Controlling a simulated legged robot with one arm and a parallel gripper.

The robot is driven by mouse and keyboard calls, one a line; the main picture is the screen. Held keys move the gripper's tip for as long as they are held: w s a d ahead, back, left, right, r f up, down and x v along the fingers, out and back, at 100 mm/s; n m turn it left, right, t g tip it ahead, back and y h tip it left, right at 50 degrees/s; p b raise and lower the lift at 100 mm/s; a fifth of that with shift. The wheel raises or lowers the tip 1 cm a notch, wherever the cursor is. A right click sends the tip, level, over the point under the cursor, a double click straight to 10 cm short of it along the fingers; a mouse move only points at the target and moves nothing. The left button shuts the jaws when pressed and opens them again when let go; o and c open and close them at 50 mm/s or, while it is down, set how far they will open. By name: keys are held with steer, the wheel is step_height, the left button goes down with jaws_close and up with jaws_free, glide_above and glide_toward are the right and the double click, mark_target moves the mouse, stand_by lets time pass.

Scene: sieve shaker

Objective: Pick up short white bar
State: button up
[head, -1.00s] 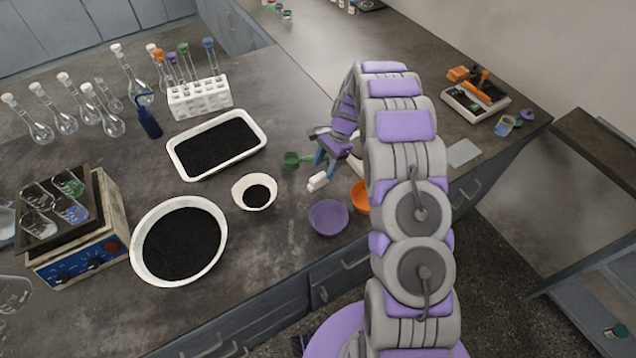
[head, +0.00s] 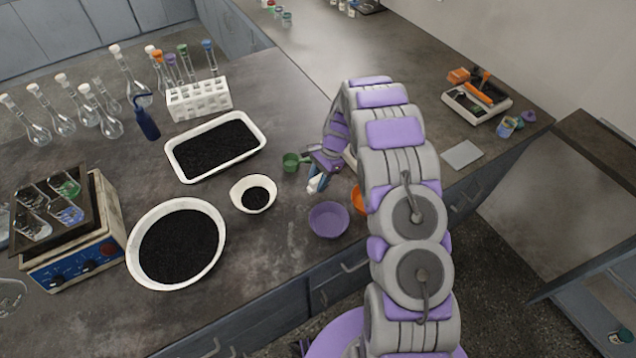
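The short white bar (head: 313,187) lies on the dark bench top, just behind the purple bowl. It is small in the head view and partly covered by my gripper. My gripper (head: 319,180) points down at the bar, with its bluish fingers right at it. I cannot tell whether the fingers touch the bar or are closed on it. My arm comes from the lower right and hides the bench behind it.
A purple bowl (head: 328,219) and an orange bowl (head: 358,201) stand in front. A green scoop or cup (head: 291,162) is just left of my gripper. A white bowl of black grains (head: 236,193) stands further left, near a filled tray (head: 262,146).

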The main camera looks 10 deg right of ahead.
mark_target(318, 178)
jaws_close()
steer(key=shift+r, duration=0.15)
step_height(318, 178, up, 10)
steer(key=shift+f+p, duration=0.1)
steer(key=shift+p, duration=1.05)
